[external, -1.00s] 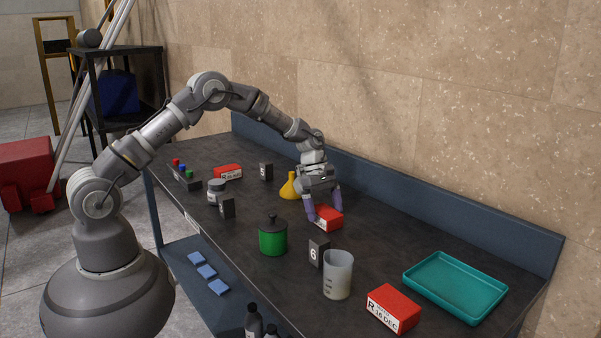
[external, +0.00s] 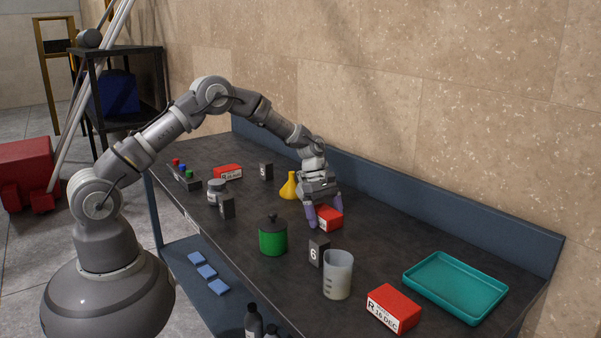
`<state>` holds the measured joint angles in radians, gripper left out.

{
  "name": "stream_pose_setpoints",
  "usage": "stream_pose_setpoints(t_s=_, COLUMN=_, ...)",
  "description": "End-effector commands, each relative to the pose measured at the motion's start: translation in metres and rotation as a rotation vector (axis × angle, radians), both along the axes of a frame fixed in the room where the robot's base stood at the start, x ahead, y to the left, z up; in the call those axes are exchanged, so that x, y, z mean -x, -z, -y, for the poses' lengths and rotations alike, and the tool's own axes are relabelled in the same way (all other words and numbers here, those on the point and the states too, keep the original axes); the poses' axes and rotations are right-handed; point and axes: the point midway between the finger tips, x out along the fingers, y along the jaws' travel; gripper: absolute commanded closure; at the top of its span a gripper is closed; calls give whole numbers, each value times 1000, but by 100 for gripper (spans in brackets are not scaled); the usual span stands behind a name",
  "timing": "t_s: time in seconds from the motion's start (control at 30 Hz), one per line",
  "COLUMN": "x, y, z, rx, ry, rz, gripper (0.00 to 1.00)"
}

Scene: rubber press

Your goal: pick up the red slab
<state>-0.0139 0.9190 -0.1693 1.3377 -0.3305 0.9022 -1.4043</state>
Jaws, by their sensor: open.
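Three red slabs lie on the dark bench. One red slab (external: 330,219) is at my gripper, in the middle of the bench. My gripper (external: 324,216) points down with its purple fingers open, one at the slab's left side and the other by its far right side. I cannot tell whether the fingers touch it. A second red slab (external: 393,302) with a white "R 16 DEC" label lies at the front right. A third red slab (external: 228,171), also labelled, lies at the back left.
A yellow flask (external: 289,188) stands just left of my gripper. A green canister (external: 272,240), a black "6" marker (external: 318,252) and a clear beaker (external: 338,275) stand in front. A teal tray (external: 456,312) lies at the right. The raised back edge (external: 400,193) runs behind.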

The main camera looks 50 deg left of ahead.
Motion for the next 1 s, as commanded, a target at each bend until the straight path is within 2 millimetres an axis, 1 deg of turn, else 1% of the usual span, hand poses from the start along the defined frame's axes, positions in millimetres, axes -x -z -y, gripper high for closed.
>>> stream_pose_setpoints(t_s=0.07, x=0, y=0, z=0, rx=0, ry=0, rz=0, gripper=4)
stream_pose_setpoints(t_s=0.1, x=0, y=0, z=0, rx=0, ry=0, rz=0, gripper=9)
stream_pose_setpoints(t_s=0.27, x=0, y=0, z=0, rx=0, ry=0, rz=0, gripper=46)
stream_pose_setpoints(t_s=0.3, x=0, y=0, z=0, rx=0, ry=0, rz=0, gripper=55)
stream_pose_setpoints(t_s=0.37, x=0, y=0, z=0, rx=0, ry=0, rz=0, gripper=69)
stream_pose_setpoints(t_s=0.4, x=0, y=0, z=0, rx=1, ry=0, rz=1, gripper=73)
stream_pose_setpoints(t_s=0.67, x=-1, y=-3, z=0, rx=1, ry=0, rz=2, gripper=74)
stream_pose_setpoints(t_s=0.77, x=-1, y=-21, z=1, rx=1, ry=0, rz=2, gripper=74)
stream_pose_setpoints(t_s=0.9, x=-1, y=-56, z=0, rx=0, ry=-1, rz=4, gripper=74)
stream_pose_setpoints(t_s=1.0, x=-1, y=-78, z=1, rx=1, ry=1, rz=3, gripper=74)
